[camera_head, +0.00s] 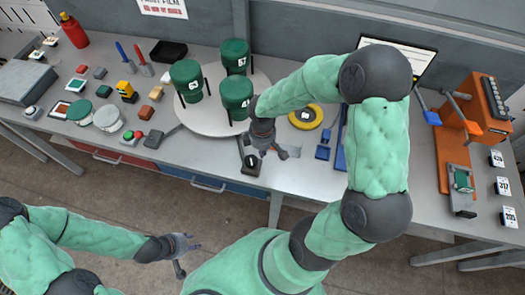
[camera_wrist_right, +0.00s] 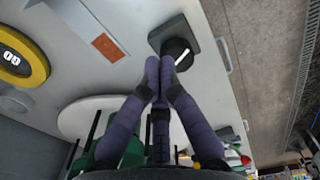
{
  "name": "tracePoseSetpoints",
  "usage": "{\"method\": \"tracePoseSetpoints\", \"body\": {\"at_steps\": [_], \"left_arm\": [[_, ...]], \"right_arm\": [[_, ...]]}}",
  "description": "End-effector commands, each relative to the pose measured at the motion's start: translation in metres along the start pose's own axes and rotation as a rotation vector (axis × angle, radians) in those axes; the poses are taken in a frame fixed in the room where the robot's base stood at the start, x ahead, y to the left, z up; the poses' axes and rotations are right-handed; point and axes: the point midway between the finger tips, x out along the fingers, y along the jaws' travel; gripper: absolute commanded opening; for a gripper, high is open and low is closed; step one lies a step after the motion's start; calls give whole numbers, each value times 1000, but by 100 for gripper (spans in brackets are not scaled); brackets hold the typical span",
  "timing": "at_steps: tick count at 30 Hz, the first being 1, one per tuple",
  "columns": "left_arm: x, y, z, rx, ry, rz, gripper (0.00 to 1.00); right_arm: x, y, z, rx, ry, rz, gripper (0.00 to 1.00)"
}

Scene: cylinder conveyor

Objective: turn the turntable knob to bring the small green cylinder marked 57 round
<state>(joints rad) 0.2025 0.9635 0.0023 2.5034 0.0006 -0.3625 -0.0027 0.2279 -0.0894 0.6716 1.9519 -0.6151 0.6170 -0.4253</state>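The white turntable (camera_head: 208,122) carries three green cylinders (camera_head: 186,78), (camera_head: 234,55) and (camera_head: 236,93); their label numbers are too small to read. The black knob (camera_head: 250,167) sits on a dark square base at the bench's front edge. It also shows in the right wrist view (camera_wrist_right: 178,50) with a white pointer line. My right gripper (camera_head: 270,152) is just above the knob. In the right wrist view its fingertips (camera_wrist_right: 160,66) are close together beside the knob's edge; contact is unclear. My left gripper (camera_head: 190,255) is open and empty in front of the bench.
A yellow ring (camera_head: 305,116) lies right of the turntable, near blue blocks (camera_head: 322,152). An orange machine (camera_head: 478,115) and number cards (camera_head: 503,186) stand at the right. Buttons, tools and a red bottle (camera_head: 73,30) crowd the left side.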

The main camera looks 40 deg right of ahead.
Motion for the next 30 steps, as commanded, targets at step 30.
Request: {"method": "tracePoseSetpoints", "body": {"at_steps": [30], "left_arm": [[38, -14, -1, 0, 0, 0, 40]], "right_arm": [[-5, 14, -9, -527, 0, 0, 0]]}}
